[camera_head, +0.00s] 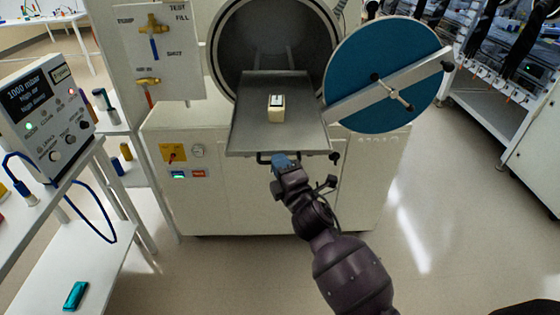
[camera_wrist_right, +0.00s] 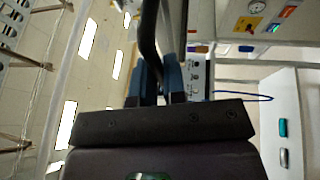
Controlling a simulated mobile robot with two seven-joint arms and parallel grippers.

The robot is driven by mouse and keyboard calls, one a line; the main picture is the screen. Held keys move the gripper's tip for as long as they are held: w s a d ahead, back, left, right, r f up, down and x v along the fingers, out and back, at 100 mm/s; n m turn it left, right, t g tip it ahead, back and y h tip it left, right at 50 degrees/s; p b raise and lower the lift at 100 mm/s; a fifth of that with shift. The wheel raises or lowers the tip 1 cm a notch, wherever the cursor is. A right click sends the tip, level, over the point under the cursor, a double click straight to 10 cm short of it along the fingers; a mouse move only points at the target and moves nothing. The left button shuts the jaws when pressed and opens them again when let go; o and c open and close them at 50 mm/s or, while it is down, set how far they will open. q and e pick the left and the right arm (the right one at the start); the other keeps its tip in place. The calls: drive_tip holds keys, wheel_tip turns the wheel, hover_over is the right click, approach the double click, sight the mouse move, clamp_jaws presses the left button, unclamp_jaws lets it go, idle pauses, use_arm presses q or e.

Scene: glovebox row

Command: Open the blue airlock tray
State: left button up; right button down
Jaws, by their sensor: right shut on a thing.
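The airlock tray (camera_head: 252,127) is a grey metal plate in the head view, standing out of the round chamber opening (camera_head: 252,45) toward me. A dark bar handle (camera_head: 263,158) runs along the tray's front edge. My right gripper (camera_head: 283,162) has blue fingertips and is shut on this handle. In the right wrist view the handle (camera_wrist_right: 150,38) passes between the blue fingers (camera_wrist_right: 156,80). The blue round door (camera_head: 372,62) stands swung open to the right. My left gripper is not in view.
A white valve panel (camera_head: 133,75) stands left of the chamber. A pressure controller (camera_head: 45,115) sits on a white shelf at the left, with a blue cable (camera_head: 85,222) hanging down. The floor (camera_head: 430,230) right of my arm is clear.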

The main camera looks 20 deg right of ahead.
drive_tip(key=shift+f, duration=0.15)
drive_tip(key=c, duration=1.2)
unclamp_jaws()
drive_tip(key=shift+s, duration=0.15)
drive_tip(key=b+v, duration=0.1)
drive_tip(key=v, duration=0.9)
drive_tip(key=shift+s, duration=0.4)
